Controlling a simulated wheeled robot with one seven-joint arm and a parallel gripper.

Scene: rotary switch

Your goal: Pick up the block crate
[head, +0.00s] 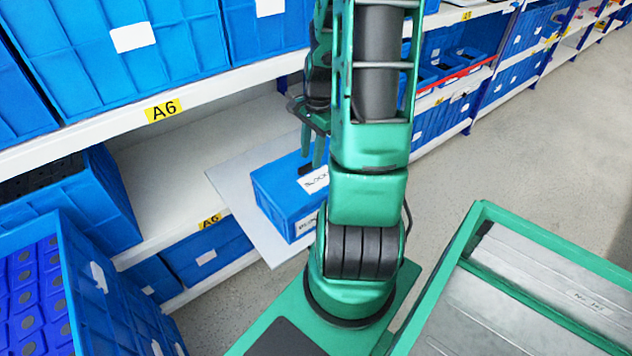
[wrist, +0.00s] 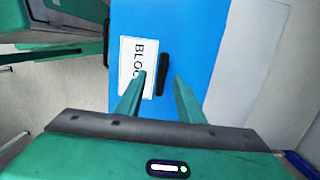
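The block crate (head: 280,196) is a blue box with white labels, one reading "BLOC..." in the wrist view. It sits on a pale grey board at the shelf. Its blue top (wrist: 190,40) fills the middle of the wrist view, with a black handle (wrist: 163,72) standing on it beside the label. My gripper (wrist: 160,77) is open, its two green fingers apart, one on each side of the handle in the picture. In the head view my gripper (head: 312,152) points down over the crate. My arm hides the crate's right part. Whether the fingers touch the handle I cannot tell.
The grey board (head: 232,205) juts out from the white shelf (head: 170,180) marked A6. Blue crates stand above, below and left of it. A blue crate of purple-blue items (head: 100,290) is at the front left. Open floor (head: 540,130) lies right.

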